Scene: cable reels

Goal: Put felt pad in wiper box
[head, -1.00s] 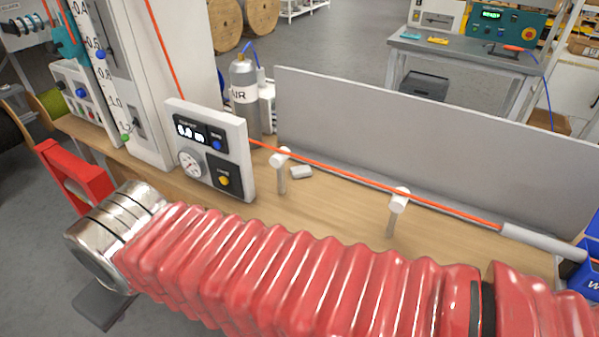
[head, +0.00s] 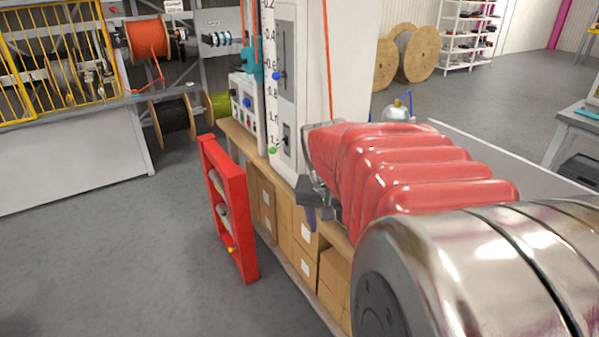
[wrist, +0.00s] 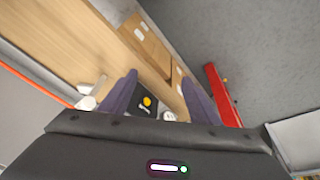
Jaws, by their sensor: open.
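My gripper (wrist: 160,82) is open, its two dark purple fingers apart. In the wrist view nothing is held between them; beyond them is the meter box (wrist: 147,102) with its yellow button and part of its dial. In the head view the gripper (head: 308,212) hangs beside the bench edge, left of my red-sleeved arm. I cannot make out the felt pad in either current view; a small pale pad-like block lay on the bench in the earlier head view. The wiper box does not show now; a blue box marked with a W stood at the far right earlier.
A red frame (head: 228,205) stands at the bench's left end. The tall white column (head: 345,70) rises behind my gripper. Cardboard boxes (head: 305,240) fill the shelf below the bench. A white guide post (wrist: 87,102) and orange cable (wrist: 32,80) are left in the wrist view.

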